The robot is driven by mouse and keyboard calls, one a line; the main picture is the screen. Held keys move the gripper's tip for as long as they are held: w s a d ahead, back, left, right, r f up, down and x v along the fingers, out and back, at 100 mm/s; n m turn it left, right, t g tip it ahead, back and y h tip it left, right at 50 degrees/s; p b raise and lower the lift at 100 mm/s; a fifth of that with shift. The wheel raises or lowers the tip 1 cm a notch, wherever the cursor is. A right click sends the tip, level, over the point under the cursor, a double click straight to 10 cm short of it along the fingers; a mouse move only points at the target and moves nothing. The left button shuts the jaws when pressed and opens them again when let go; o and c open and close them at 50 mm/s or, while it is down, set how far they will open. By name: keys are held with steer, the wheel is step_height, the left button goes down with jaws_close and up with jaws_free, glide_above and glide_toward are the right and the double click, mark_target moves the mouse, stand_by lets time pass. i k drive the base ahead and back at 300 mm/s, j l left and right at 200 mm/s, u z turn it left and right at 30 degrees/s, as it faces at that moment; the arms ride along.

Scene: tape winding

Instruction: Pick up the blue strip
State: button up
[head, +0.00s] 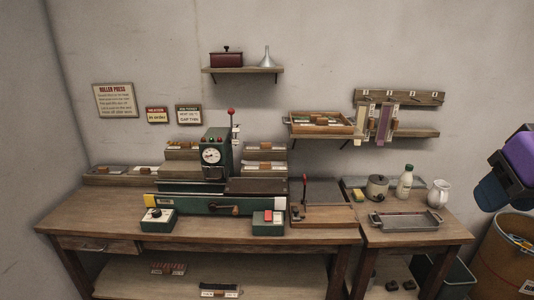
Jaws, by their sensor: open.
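I cannot make out a clearly blue strip. Several long strips hang from a numbered peg rail (400,97) on the right wall; one is mauve (384,125) and a paler one (364,120) hangs to its left. Part of my arm, purple and dark, shows at the right edge, far right of the strips. I cannot make out my gripper's fingers.
A green press with a dial (211,156) stands on the left bench. A metal tray (405,221), a pot (377,188), a bottle (405,182) and a jug (438,194) stand on the right bench. A barrel-like bin (502,262) stands at lower right.

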mark_target(262, 146)
steer(key=i+j, duration=1.3)
steer(key=i, duration=0.2)
